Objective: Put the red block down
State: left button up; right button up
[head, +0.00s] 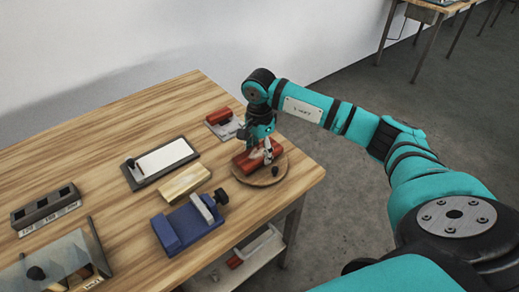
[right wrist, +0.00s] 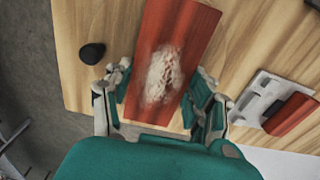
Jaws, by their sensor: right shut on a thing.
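A red block (head: 245,163) with a pale worn patch on top is between the fingers of my right gripper (head: 264,152). In the right wrist view the block (right wrist: 183,40) runs lengthwise between the two fingers of the gripper (right wrist: 162,82), which is shut on it. In the head view the block is at a round wooden board (head: 275,179) near the table's right corner. I cannot tell whether its underside touches the board. My left gripper is not in view.
A second red block (head: 219,115) lies on a pale metal plate (head: 228,130) behind. A white-topped tray (head: 160,162), a light wooden block (head: 184,182), a blue vise (head: 188,228) and a small black knob (head: 221,196) stand left. The table edge (head: 310,185) is close on the right.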

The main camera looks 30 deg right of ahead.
jog(key=shift+f, duration=0.15)
jog(key=shift+f+b, duration=0.4)
jog(key=shift+b, duration=0.1)
jog(key=o, duration=1.4)
